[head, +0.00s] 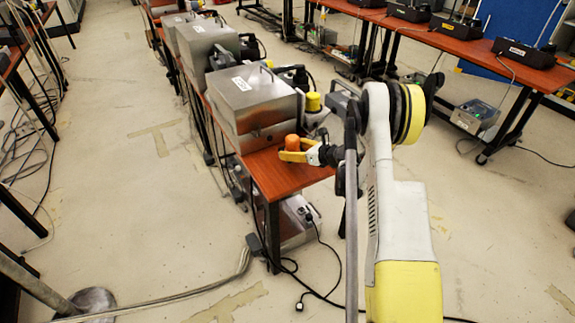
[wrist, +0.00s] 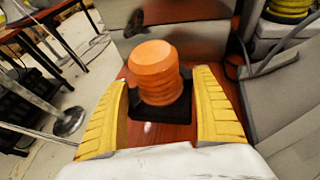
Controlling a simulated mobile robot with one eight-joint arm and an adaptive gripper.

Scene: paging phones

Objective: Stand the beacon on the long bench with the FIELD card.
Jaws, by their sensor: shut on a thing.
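The orange beacon (head: 292,142) is at the near end of a red-brown bench (head: 283,175). In the wrist view the beacon (wrist: 156,70) has a ribbed orange body and a black base (wrist: 165,108), and is roughly upright. My gripper (head: 296,152) is shut on the beacon, with its yellow fingers on either side. The gripper also shows in the wrist view (wrist: 163,80). The base is over the bench top; I cannot tell whether it touches it. White cards (head: 242,84) are on the silver boxes, too small to read; I cannot tell which is FIELD.
A silver box (head: 250,105) stands just behind the beacon, with more boxes (head: 205,45) beyond. Yellow-capped gear (head: 312,102) is on the box's right. Another bench (head: 460,38) at the right holds black phones (head: 523,52). Cables (head: 325,265) lie on the floor. The aisle between benches is open.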

